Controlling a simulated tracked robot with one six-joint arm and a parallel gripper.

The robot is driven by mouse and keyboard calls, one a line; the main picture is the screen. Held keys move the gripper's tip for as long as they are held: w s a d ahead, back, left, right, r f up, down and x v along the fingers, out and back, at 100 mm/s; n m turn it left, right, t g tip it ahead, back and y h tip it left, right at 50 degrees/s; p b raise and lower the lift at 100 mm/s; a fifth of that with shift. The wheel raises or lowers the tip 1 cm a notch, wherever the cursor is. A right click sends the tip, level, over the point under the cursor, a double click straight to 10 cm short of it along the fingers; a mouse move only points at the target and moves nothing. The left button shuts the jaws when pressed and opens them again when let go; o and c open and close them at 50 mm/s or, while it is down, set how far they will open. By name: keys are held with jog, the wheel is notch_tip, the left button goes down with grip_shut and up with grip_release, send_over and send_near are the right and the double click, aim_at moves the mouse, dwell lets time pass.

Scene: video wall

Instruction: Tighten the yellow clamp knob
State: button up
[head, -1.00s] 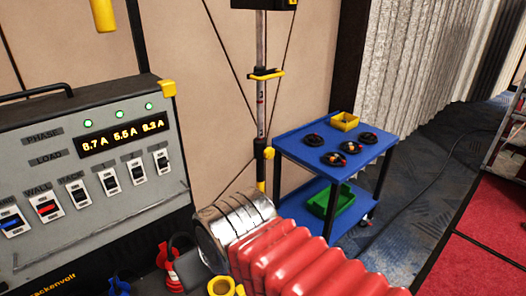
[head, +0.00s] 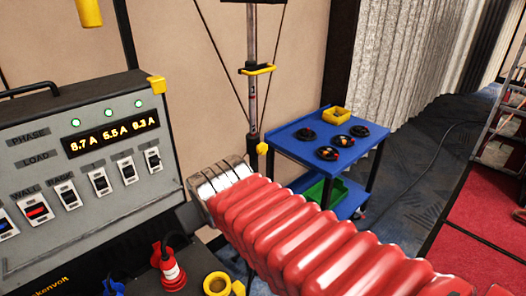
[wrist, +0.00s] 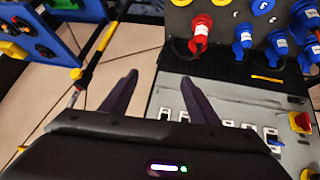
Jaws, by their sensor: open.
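A thin upright stand pole (head: 252,105) stands against the beige wall, left of the blue cart. A small yellow knob (head: 262,149) sits low on it, and a yellow clamp handle (head: 258,69) sits higher up. I cannot tell for sure which is the task's clamp knob. In the wrist view the pole runs slanted at the left, with a yellow knob (wrist: 76,73) on it. My gripper (wrist: 158,90) is open and empty, its two dark fingers apart, to the right of the pole and not touching it.
A grey power panel (head: 90,150) with lit readings and switches stands close on the left. Red (head: 172,268) and blue plugs and a yellow ring (head: 217,284) are below it. A blue cart (head: 300,150) with black discs stands behind the pole's right side.

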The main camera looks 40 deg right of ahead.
jog(key=w+d+n+t+h, duration=0.1)
jog(key=w+d+t+h, duration=0.15)
jog(key=w+d, duration=0.8)
jog(key=w+d+t+h, duration=0.1)
jog(key=w+d+t, duration=0.35)
jog(key=d, duration=1.05)
jog(key=n+t+y, duration=0.3)
jog(key=t+y, duration=0.1)
jog(key=y, duration=0.2)
send_near(264, 151)
jog(key=s, duration=0.3)
jog(key=shift+s+d+r, duration=0.1)
jog(key=shift+r, duration=0.15)
jog(key=w, duration=1.4)
